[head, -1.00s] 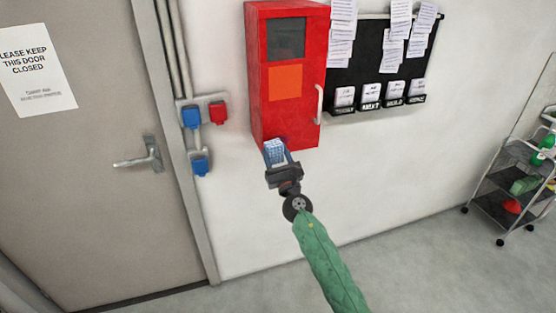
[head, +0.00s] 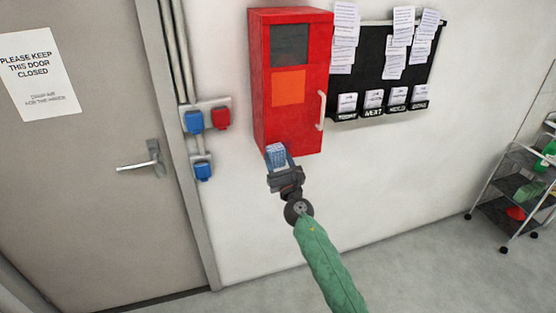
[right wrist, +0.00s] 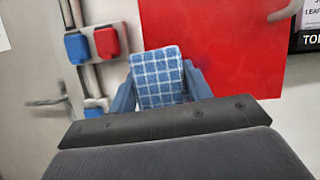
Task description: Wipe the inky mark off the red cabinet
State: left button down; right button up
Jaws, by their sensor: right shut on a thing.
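The red cabinet (head: 290,115) hangs on the white wall, with a dark window above an orange panel and a pale handle on its right side. My right gripper (head: 278,163) is at the cabinet's lower left front corner, shut on a blue checked cloth (head: 275,153). In the right wrist view the cloth (right wrist: 158,75) sits between the fingers, overlapping the left edge of the cabinet (right wrist: 215,50). I cannot tell whether it touches the cabinet. My left gripper is not in view.
Blue and red sockets (head: 221,118) are on the wall left of the cabinet, beside a grey door (head: 85,200). A black board (head: 400,65) with papers hangs to the right. A trolley (head: 510,205) stands at the far right. The wall below the cabinet is bare.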

jog(key=shift+w+a+b, duration=0.25)
jog(key=shift+w+b, duration=0.05)
jog(key=shift+w, duration=0.55)
dwell(0.3)
jog(key=shift+w+d+b, duration=0.15)
jog(key=shift+w+d, duration=0.15)
jog(key=shift+d, duration=0.65)
jog(key=shift+w+d+b, duration=0.2)
jog(key=shift+w+d, duration=0.15)
jog(key=shift+d, duration=0.6)
jog(key=shift+w+d+b, duration=0.15)
jog(key=shift+w+d, duration=0.15)
jog(key=shift+d, duration=0.65)
jog(key=shift+w+d, duration=0.1)
jog(key=shift+d, duration=0.4)
jog(key=shift+a, duration=0.1)
jog(key=shift+s+a+p, duration=0.15)
jog(key=shift+s+a, duration=0.2)
jog(key=shift+a, duration=0.75)
jog(key=shift+s+a+p, duration=0.2)
jog(key=shift+s+a, duration=0.2)
jog(key=shift+a, duration=0.75)
jog(key=shift+s+a+p, duration=0.15)
jog(key=shift+s+a, duration=0.2)
jog(key=shift+a, duration=0.75)
